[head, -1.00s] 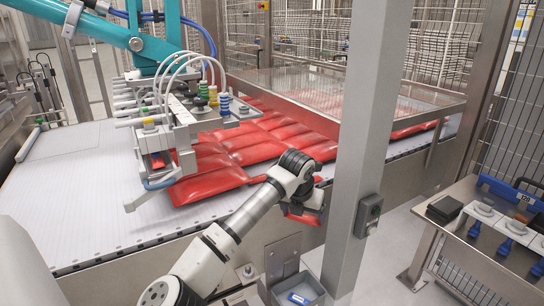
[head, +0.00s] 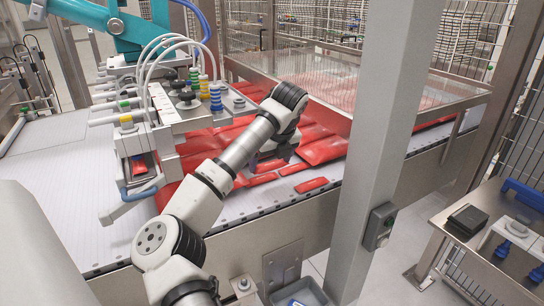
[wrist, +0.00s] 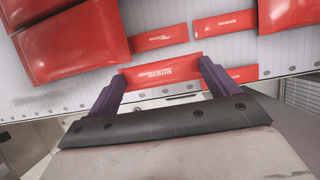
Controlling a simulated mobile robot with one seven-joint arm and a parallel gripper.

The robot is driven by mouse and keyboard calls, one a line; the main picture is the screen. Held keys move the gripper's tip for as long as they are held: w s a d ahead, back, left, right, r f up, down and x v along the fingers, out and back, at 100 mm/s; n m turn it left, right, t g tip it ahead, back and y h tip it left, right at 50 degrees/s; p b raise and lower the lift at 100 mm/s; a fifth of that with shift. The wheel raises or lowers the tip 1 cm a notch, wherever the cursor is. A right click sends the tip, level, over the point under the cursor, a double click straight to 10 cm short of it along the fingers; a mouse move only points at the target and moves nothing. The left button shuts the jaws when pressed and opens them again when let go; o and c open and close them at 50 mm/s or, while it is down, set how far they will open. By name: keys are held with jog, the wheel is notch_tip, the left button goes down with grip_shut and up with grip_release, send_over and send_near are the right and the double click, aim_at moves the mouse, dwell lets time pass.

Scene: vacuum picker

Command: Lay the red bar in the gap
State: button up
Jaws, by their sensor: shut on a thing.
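In the head view my gripper (head: 268,160) is low over the belt's front edge, partly hidden by my own arm. Another red bar (wrist: 243,73) lies just right of the held one, partly behind the right finger. Two more red bars (wrist: 158,38) (wrist: 217,26) lie behind, with a narrow space between them. Which space is the gap is unclear.
Large red packs (wrist: 70,40) cover the white belt (head: 70,190) behind the bars. A vacuum picker head (head: 180,115) hangs at the left. A steel post (head: 375,150) stands close on the right, and a clear guard (head: 400,85) covers the far belt. The belt's left part is free.

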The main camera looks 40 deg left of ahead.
aim_at(269, 190)
jog(key=shift+f+b, duration=1.85)
jog(key=shift+f, duration=1.6)
jog(key=shift+f+b, duration=0.45)
jog(key=shift+b, duration=0.05)
jog(key=o, duration=0.8)
jog(key=b+v, duration=0.2)
jog(key=v, duration=1.2)
jog(key=shift+f, duration=0.1)
